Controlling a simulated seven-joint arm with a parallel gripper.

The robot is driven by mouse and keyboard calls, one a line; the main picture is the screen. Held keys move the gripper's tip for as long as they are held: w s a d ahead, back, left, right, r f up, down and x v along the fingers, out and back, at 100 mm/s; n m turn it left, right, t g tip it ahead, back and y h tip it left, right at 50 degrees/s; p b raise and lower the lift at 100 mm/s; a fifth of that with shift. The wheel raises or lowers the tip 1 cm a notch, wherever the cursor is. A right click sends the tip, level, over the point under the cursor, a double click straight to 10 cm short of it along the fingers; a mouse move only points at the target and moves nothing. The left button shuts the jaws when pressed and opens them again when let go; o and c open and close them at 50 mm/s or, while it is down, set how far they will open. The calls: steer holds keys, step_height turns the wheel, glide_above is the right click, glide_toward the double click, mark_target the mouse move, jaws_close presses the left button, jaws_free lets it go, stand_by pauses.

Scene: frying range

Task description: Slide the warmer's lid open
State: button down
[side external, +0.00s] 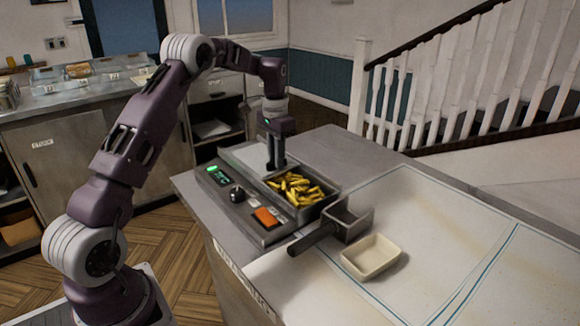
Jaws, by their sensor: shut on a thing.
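The warmer (245,218) is a low metal unit on the counter, with a green lit display, a black knob and an orange switch on its front panel. Its flat, pale lid (248,157) lies over the left part of the bin. The right part is uncovered and shows yellow fries (296,188). My gripper (275,166) points straight down at the lid's right end, by the edge of the opening. It is shut on the lid's handle, which the fingers hide.
A metal scoop (346,220) with a dark handle rests against the warmer's right side. A cream tray (371,257) sits in front of it on white paper sheets (440,225). The counter behind the warmer (335,145) is clear.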

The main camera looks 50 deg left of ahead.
steer(key=shift+a, duration=1.1)
steer(key=c, duration=1.4)
jaws_free()
steer(key=shift+o, duration=0.2)
step_height(320, 180, up, 7)
